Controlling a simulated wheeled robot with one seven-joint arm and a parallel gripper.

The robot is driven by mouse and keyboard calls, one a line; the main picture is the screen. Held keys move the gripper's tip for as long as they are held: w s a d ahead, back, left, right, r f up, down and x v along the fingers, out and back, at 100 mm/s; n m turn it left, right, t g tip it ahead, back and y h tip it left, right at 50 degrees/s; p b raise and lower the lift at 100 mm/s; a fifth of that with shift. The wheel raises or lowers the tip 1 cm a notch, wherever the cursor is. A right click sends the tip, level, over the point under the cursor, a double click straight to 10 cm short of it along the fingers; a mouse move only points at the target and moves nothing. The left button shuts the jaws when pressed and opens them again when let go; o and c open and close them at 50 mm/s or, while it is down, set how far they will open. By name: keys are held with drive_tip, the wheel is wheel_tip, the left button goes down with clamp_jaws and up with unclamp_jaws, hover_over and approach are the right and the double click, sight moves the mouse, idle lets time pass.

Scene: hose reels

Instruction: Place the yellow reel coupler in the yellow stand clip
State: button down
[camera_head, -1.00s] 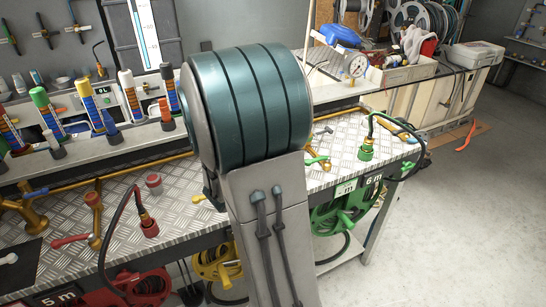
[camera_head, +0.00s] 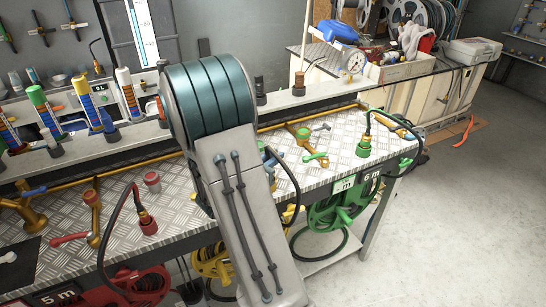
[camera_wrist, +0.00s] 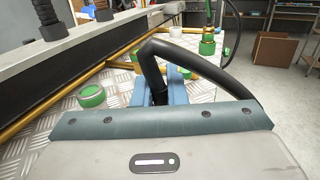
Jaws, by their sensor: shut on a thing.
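My gripper (camera_head: 268,160) is beyond my forearm, above the bench, its blue fingers partly hidden in the head view. In the wrist view, the blue fingers (camera_wrist: 160,88) are closed around the end of a black hose (camera_wrist: 205,62). This hose arches up and bends away to the right; in the head view it curves down toward the bench front (camera_head: 291,178). The yellow coupler at the hose end is hidden by the fingers and wrist. The yellow reel (camera_head: 210,262) hangs under the bench, partly behind my arm. I cannot make out the yellow stand clip.
The green coupler (camera_head: 364,148) stands upright on the bench at right, the red coupler (camera_head: 147,223) at left. A red cup (camera_head: 152,181) and brass pipes (camera_head: 303,131) are on the bench. A green-rimmed cup (camera_wrist: 92,96) is left of the fingers. A raised shelf (camera_head: 290,103) runs behind.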

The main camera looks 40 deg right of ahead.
drive_tip(key=shift+f, duration=0.15)
drive_tip(key=c, duration=1.5)
unclamp_jaws()
drive_tip(key=shift+o, duration=0.2)
